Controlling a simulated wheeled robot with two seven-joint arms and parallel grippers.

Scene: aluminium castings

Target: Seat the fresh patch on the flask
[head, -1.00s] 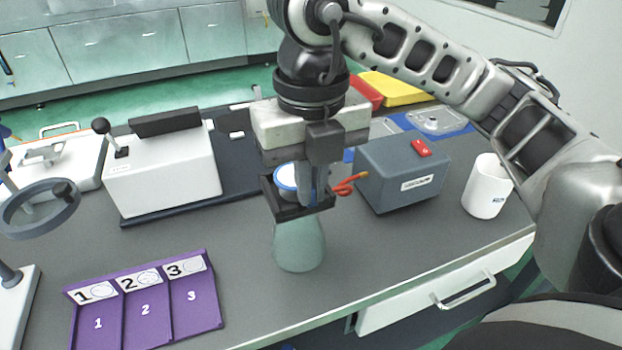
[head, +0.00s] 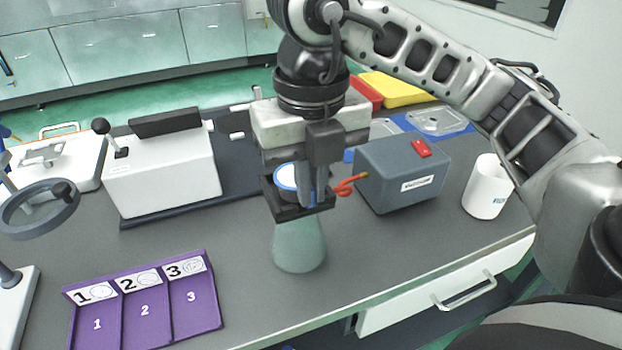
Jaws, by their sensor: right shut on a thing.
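The flask (head: 299,247) is a grey-green cone standing upright on the bench, its upper part hidden behind my right gripper. My right gripper (head: 306,192) points down directly over the flask's top and is shut. A white round piece with a blue rim (head: 287,180) shows at its dark jaws, partly covered by them. I take it for the patch, but cannot tell it from the flask's top, nor whether it touches the flask. An orange-red tube (head: 347,186) runs from beside the jaws to the grey box. My left gripper is not in view.
A grey box with a red switch (head: 402,172) and a white mug (head: 487,187) stand right of the flask. A purple tray numbered 1 to 3 (head: 146,308) lies front left, its slots looking empty. A white lever machine (head: 162,172) and a grey handwheel (head: 38,208) are left.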

